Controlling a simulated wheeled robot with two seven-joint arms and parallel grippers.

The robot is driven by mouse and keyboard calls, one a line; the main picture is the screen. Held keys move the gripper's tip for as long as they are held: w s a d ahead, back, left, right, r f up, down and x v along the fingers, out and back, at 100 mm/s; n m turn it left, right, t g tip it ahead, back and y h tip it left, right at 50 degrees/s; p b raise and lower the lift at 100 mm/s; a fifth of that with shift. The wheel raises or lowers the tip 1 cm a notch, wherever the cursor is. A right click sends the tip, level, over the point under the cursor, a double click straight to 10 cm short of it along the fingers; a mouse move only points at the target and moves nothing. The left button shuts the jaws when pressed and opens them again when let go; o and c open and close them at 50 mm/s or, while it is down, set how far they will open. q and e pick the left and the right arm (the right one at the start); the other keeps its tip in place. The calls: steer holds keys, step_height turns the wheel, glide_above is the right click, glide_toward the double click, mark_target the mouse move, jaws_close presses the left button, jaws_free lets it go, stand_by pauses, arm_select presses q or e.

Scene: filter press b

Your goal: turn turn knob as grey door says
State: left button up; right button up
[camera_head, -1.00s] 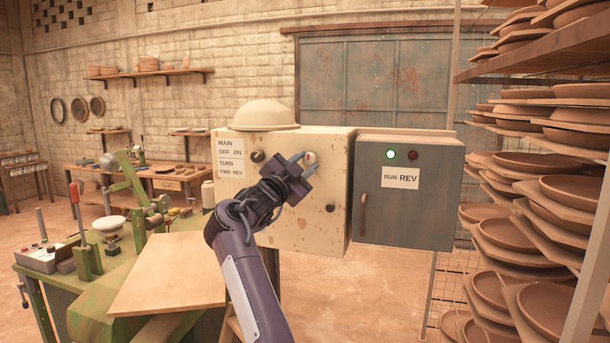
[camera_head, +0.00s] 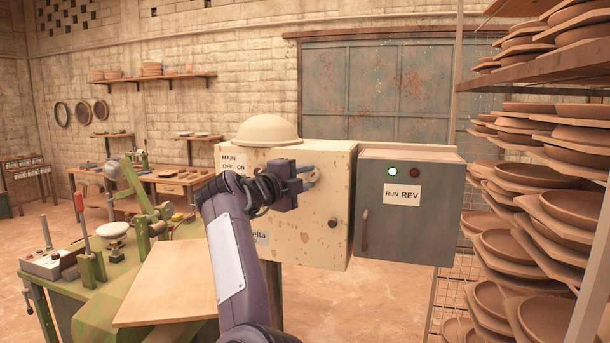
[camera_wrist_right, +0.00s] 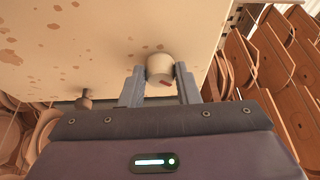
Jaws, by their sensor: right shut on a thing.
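The cream box (camera_head: 335,190) stands in the middle of the head view, stained with brown spots. Its pale round turn knob (camera_head: 314,175) sits on the front face, partly behind my gripper. My right gripper (camera_head: 307,178) is shut on this knob. The grey door (camera_head: 409,225) to the right carries a white label (camera_head: 402,195) reading "RUN REV". My left gripper is not in view.
A green lamp (camera_head: 392,171) is lit on the grey door; the red lamp (camera_head: 414,172) beside it looks dark. A dark knob (camera_head: 332,222) is lower on the cream box. A domed hat (camera_head: 267,130) rests on top. A rack of plates (camera_head: 530,190) stands right.

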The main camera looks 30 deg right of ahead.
steer(key=shift+m, duration=0.3)
stand_by(0.4)
steer(key=o, duration=1)
steer(key=shift+c, duration=0.2)
steer(key=b+v, duration=0.5)
steer(key=v, duration=0.2)
steer(key=shift+a, duration=0.3)
steer(key=shift+s+r, duration=0.15)
